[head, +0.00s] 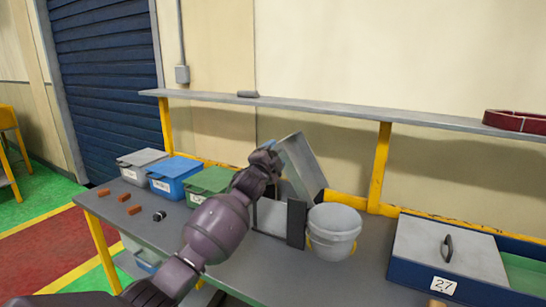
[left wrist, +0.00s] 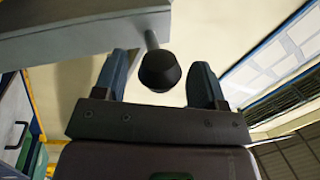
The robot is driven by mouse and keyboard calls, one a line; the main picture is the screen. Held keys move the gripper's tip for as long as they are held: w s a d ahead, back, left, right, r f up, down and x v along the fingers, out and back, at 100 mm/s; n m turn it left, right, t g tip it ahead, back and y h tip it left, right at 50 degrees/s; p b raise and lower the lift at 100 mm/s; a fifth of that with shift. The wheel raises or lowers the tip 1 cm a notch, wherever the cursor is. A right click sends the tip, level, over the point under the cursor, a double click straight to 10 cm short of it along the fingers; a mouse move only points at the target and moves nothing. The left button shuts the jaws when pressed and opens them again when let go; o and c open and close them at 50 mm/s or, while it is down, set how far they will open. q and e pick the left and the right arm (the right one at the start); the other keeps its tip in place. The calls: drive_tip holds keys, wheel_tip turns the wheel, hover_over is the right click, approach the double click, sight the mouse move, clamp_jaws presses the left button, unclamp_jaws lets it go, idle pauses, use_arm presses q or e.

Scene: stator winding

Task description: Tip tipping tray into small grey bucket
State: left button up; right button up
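The grey tipping tray (head: 301,166) is steeply tilted above the bench, above and left of the bucket. The small grey bucket (head: 334,228) stands upright on the bench beside the tray's dark stand (head: 296,222). My left gripper (head: 268,152) is at the tray's upper left side. In the left wrist view, its two fingers (left wrist: 161,85) are apart, with a black knob (left wrist: 160,72) on a thin rod between them. Gaps show on both sides of the knob. The tray's grey edge (left wrist: 85,30) crosses above. The tray's inside is mostly hidden. My right gripper is not in view.
Lidded grey (head: 142,166), blue (head: 174,177) and green (head: 208,186) bins line the bench's left back. Several orange-brown blocks (head: 124,197) and a small dark part (head: 159,216) lie in front. A blue box with a grey lid (head: 448,255) is at right. A shelf (head: 330,110) runs behind.

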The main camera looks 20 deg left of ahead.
use_arm(q)
drive_tip(key=shift+a+f, duration=0.15)
drive_tip(key=shift+s+f, duration=0.1)
drive_tip(key=shift+s, duration=0.3)
drive_tip(key=s+f, duration=0.1)
drive_tip(key=s, duration=0.9)
drive_tip(key=shift+f+b, duration=0.3)
drive_tip(key=shift+b, duration=0.1)
drive_tip(key=shift+w, duration=0.1)
